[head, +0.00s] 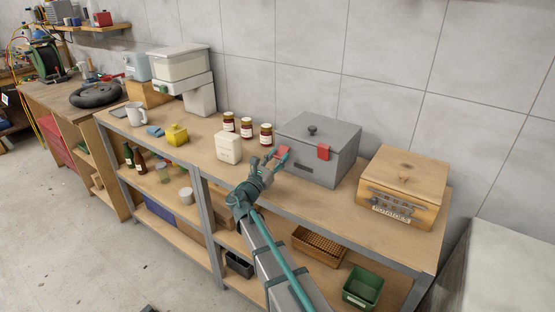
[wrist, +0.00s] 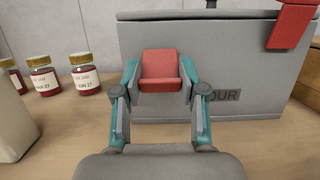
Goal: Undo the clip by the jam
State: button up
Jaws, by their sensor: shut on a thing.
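A grey lidded box (head: 318,170) with a partly hidden label ending in "OUR" stands on the bench and also fills the wrist view (wrist: 225,60). It has two red clips on its front. The left clip (wrist: 160,66), on the side by the jam jars (wrist: 84,75), is between my gripper's fingers (wrist: 160,80). It appears below the lid seam and angled outward from the box. The right clip (wrist: 291,24) lies flat across the lid seam; it also shows in the head view (head: 323,152). My gripper (head: 277,159) is shut on the left clip. The lid is down.
Several jam jars (head: 247,129) stand left of the box, with a cream canister (head: 228,148) in front of them. A wooden potato box (head: 403,185) stands to the right. The bench top (head: 200,137) has free room left of the canister.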

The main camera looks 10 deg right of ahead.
jog(key=o, duration=1.2)
jog(key=shift+c, duration=0.2)
jog(key=v, duration=1.2)
